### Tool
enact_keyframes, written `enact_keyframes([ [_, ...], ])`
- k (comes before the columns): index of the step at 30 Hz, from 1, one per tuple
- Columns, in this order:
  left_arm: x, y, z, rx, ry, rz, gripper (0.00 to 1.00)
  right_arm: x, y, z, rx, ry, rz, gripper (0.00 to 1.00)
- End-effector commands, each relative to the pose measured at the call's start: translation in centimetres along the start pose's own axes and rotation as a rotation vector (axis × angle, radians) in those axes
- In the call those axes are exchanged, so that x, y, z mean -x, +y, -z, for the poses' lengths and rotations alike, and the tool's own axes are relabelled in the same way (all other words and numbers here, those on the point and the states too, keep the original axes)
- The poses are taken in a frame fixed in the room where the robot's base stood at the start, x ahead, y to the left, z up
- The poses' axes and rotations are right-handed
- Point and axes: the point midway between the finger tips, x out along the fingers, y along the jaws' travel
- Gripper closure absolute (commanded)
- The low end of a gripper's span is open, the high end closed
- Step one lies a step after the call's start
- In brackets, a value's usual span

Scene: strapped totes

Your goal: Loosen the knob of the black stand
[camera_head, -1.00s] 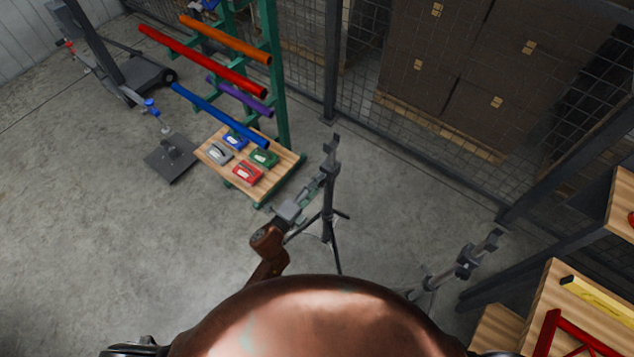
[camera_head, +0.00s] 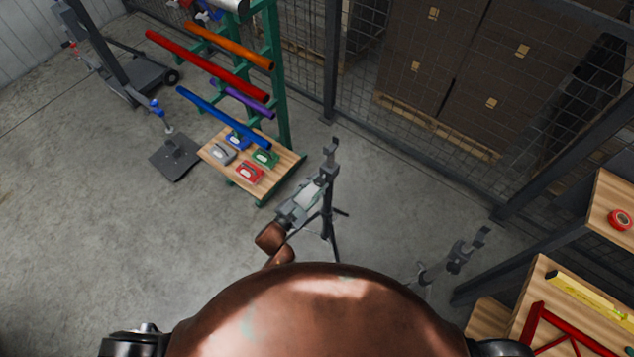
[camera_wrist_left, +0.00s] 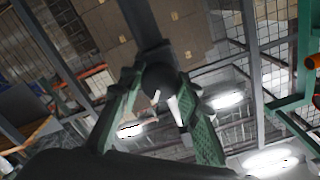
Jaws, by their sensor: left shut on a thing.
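The black stand (camera_head: 328,212) stands upright on a tripod base near the middle of the head view, with a forked top. My left gripper (camera_head: 321,181) reaches its post from the left, a little below the top. In the left wrist view, the dark round knob (camera_wrist_left: 158,76) with a white pointer sits between the two green-padded fingers of my left gripper (camera_wrist_left: 161,88), which is shut on it. The stand's post (camera_wrist_left: 137,18) runs up behind the knob. The fingers hide part of the knob's sides. My right gripper is not in view.
A second, grey stand (camera_head: 460,254) stands to the right. A green rack (camera_head: 281,90) with coloured tubes and a wooden shelf (camera_head: 277,178) is behind left. A mesh fence (camera_head: 440,140) closes the back.

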Motion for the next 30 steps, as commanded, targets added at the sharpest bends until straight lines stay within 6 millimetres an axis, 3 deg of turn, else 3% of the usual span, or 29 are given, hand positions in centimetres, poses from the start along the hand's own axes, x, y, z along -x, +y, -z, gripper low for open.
enact_keyframes([
  [15,0.0,0.1,0.0,0.299,-0.001,-0.002,0.94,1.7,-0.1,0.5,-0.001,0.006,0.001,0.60],
  [30,0.1,0.2,-0.1,0.340,-0.002,-0.002,0.94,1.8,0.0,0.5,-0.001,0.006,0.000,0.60],
])
